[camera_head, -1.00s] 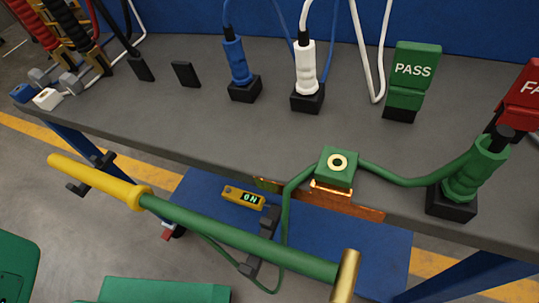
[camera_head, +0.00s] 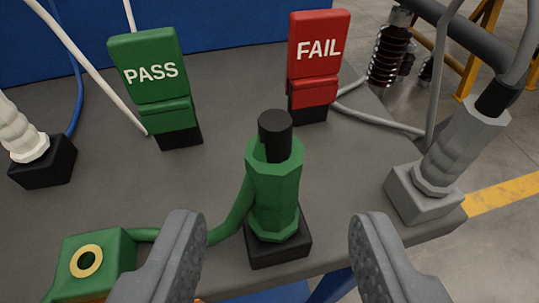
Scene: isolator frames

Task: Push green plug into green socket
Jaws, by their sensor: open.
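The green plug (camera_head: 272,190) stands nearly upright in the middle of the view, with a black cylindrical end rising from its top. Its lower end meets a black socket base (camera_head: 278,249) on the table; I cannot tell how deep it sits. A green cable joins its left side. My gripper (camera_head: 279,226) is open, with one dark grey textured finger at each side, nearer the camera than the plug. The plug lies between the fingers in the picture, and neither finger visibly touches it.
A green box with a brass ring (camera_head: 85,261) is at the lower left. Behind stand a green PASS sign (camera_head: 154,85) and a red FAIL sign (camera_head: 314,58). A white plug (camera_head: 22,132) is left, a grey plug (camera_head: 462,142) right, near the table edge.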

